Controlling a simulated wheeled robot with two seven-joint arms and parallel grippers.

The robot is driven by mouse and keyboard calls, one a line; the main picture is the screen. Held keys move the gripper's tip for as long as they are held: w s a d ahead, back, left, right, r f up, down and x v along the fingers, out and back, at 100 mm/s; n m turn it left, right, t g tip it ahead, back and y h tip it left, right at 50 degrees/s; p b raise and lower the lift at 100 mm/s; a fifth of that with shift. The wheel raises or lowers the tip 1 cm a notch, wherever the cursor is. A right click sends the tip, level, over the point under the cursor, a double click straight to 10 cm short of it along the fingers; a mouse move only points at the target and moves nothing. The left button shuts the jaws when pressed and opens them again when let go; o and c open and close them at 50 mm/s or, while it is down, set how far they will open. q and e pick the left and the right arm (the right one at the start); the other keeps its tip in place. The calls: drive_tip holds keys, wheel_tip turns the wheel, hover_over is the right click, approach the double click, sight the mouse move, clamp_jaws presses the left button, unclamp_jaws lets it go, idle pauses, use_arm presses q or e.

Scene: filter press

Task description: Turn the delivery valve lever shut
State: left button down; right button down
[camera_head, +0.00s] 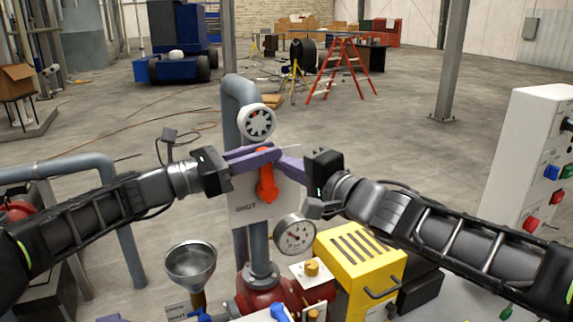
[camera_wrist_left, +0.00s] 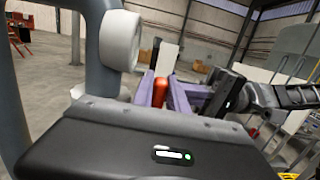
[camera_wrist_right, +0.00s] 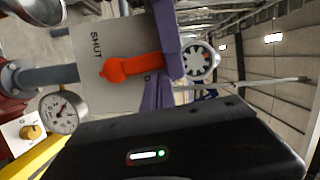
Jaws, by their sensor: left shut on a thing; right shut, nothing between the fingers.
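The orange delivery valve lever (camera_head: 267,185) stands upright in front of a pale plate (camera_head: 285,198) whose lower left reads SHUT. Its hub is at the bottom and its narrow end points up. My left gripper (camera_head: 262,154) comes in from the left, with purple fingers shut on the lever's upper end. The lever also shows between purple fingers in the left wrist view (camera_wrist_left: 160,90) and beside them in the right wrist view (camera_wrist_right: 130,68). My right gripper (camera_head: 286,163) is shut and empty, its fingertips close to the lever's top on the right; contact is unclear.
A grey pipe (camera_head: 230,95) with a white handwheel (camera_head: 257,122) rises behind the plate. A pressure gauge (camera_head: 294,235), a funnel (camera_head: 190,264) and a yellow box (camera_head: 360,258) stand below. A white control panel (camera_head: 525,150) is at the right. Open floor lies behind.

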use_arm(q)
drive_tip(key=shift+d, duration=0.1)
use_arm(e)
drive_tip(key=shift+s+a+n, duration=0.35)
drive_tip(key=shift+a+n, duration=0.05)
drive_tip(key=shift+a, duration=0.3)
use_arm(q)
drive_tip(key=c, duration=1.7)
unclamp_jaws()
drive_tip(key=shift+c, duration=0.2)
drive_tip(key=o, duration=0.4)
use_arm(e)
drive_tip(key=shift+w+d, duration=0.1)
drive_tip(key=shift+d, duration=0.1)
use_arm(q)
drive_tip(key=shift+s, duration=0.1)
